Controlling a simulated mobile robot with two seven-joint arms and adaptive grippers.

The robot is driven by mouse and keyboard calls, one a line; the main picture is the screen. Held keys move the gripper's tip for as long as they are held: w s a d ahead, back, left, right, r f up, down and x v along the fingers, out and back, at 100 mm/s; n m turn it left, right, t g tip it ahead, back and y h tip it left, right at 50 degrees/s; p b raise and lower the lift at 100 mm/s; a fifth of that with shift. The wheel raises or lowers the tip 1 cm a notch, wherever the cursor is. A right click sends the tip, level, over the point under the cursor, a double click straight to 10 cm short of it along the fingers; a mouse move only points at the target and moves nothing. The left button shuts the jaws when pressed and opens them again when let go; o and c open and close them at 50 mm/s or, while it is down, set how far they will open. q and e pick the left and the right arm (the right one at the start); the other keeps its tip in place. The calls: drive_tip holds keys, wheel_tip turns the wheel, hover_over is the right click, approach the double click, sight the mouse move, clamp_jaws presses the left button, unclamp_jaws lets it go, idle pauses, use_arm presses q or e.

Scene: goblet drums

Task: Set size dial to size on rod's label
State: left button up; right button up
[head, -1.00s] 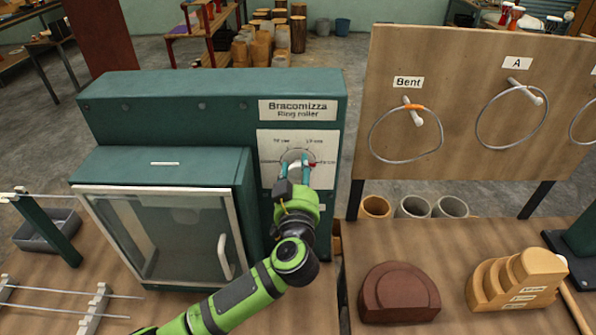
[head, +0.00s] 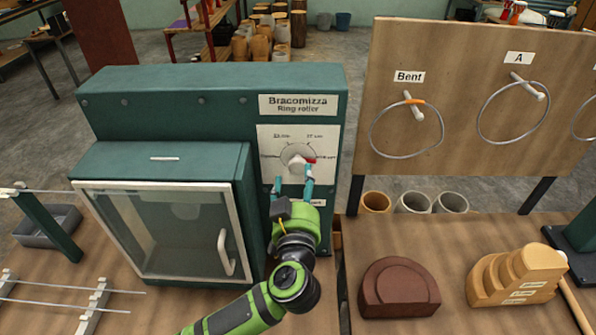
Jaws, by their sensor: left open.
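The size dial (head: 297,160) is a pale round knob on a white plate on the green ring roller (head: 210,95). Its red mark points to the right, toward the right-hand marking; the small size markings are too blurred to read surely. My left gripper (head: 293,183) is open, its two teal fingers just below the knob and apart from it. Thin metal rods (head: 70,291) lie across white notched supports at the lower left. I cannot read a size label on any rod. My right gripper is not in view.
The roller's glass door (head: 160,228) is closed. On the right, a board (head: 465,165) holds wire rings on pegs, with labels reading "Bent" and "A". A brown block (head: 398,290) and a stepped wooden block (head: 515,277) stand on the right table.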

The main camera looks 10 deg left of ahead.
use_arm(q)
drive_tip(key=s+d, duration=0.1)
drive_tip(key=s, duration=0.6)
drive_tip(key=shift+d, duration=0.15)
drive_tip(key=shift+w, duration=0.1)
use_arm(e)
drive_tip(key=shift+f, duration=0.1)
